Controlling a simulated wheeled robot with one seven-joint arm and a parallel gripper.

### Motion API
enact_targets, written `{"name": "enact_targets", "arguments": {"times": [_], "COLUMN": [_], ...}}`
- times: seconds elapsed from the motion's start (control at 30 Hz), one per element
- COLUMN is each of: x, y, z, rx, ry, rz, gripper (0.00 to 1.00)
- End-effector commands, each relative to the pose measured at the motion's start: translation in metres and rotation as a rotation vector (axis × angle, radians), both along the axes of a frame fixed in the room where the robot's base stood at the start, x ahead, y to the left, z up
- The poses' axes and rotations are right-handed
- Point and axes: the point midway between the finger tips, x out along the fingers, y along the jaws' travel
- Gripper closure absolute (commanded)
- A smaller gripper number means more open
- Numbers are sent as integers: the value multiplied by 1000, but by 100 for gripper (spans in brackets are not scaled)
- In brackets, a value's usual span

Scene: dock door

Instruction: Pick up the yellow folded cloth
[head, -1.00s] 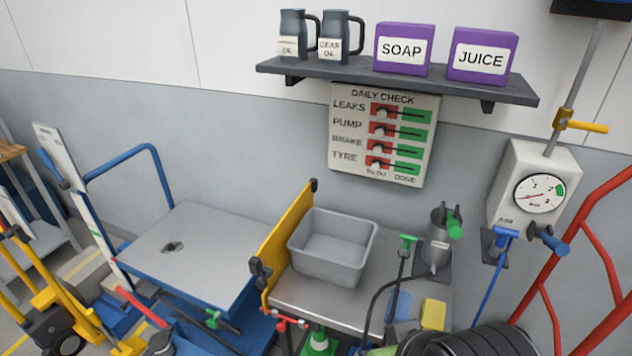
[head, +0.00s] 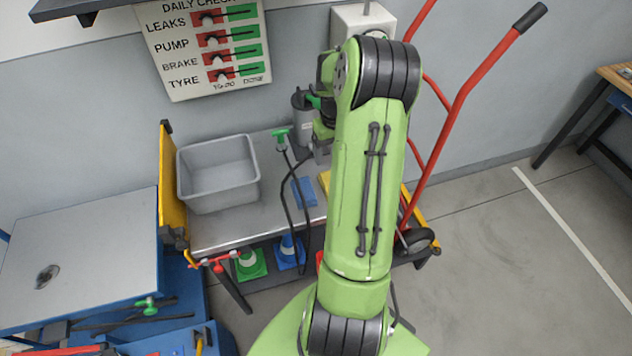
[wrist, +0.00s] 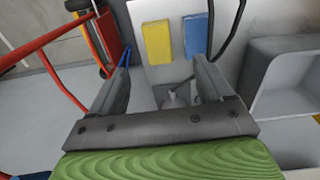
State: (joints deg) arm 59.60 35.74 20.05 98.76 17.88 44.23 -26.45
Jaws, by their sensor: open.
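The yellow folded cloth (wrist: 158,42) lies flat on the grey metal bench top (wrist: 180,68) in the wrist view, with a blue folded cloth (wrist: 196,35) just to its right. In the head view only a sliver of the yellow cloth (head: 324,181) shows, as my green arm covers the rest; the blue cloth (head: 304,192) is clear beside it. My gripper (wrist: 162,68) is open and empty. In the wrist view its fingers spread across the bench below the yellow cloth, apart from it. The fingertips are hidden behind my arm in the head view.
A grey bin (head: 218,175) stands on the bench's left part, by a yellow panel (head: 174,190). A red hand truck (head: 460,105) is at the right.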

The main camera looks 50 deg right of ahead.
Motion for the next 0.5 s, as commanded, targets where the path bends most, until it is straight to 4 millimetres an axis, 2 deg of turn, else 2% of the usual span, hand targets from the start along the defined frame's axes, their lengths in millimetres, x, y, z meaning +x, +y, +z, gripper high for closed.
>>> {"name": "enact_targets", "arguments": {"times": [0.03, 0.13, 0.27, 0.5], "x": [-6, -11, -12, -12], "y": [-10, -18, -18, -17], "z": [-10, -22, -44, -105], "rx": [18, 32, 38, 38], "ry": [3, 5, 6, 6], "rz": [-23, -40, -42, -41], "gripper": [20, 20, 20, 20]}}
